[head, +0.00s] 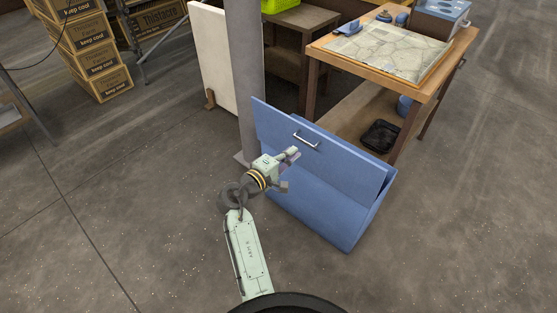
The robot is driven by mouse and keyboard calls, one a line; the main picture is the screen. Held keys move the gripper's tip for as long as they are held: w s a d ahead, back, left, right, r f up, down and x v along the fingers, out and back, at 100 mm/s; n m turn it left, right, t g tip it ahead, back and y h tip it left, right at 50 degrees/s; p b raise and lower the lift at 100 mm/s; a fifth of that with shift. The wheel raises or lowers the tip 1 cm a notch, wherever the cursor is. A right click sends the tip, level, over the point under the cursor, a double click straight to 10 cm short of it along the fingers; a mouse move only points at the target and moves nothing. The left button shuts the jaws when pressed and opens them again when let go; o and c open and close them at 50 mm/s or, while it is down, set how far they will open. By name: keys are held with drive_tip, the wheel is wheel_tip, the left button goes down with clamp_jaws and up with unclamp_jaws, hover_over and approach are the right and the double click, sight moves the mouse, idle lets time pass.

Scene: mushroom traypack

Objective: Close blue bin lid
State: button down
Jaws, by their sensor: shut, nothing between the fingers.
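The blue bin (318,207) stands on the floor in the middle of the head view. Its blue lid (345,163) is a flat panel with a silver bar handle (306,139). The lid stands tilted, not flat over the bin, and its upper left corner sticks up past the body. My gripper (289,168) is just left of and in front of the lid, below the handle. It is shut and holds nothing. I cannot tell whether it touches the lid. My arm hides part of the bin's left side.
A grey post (245,80) and a white panel (212,55) stand behind the bin. A wooden table (440,68) with a map (388,50) is close behind at right. Stacked cardboard boxes (95,62) are at upper left. The floor at left and lower right is clear.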

drive_tip(key=shift+x, duration=1.8)
drive_tip(key=shift+w+p, duration=0.1)
drive_tip(key=shift+p, duration=0.2)
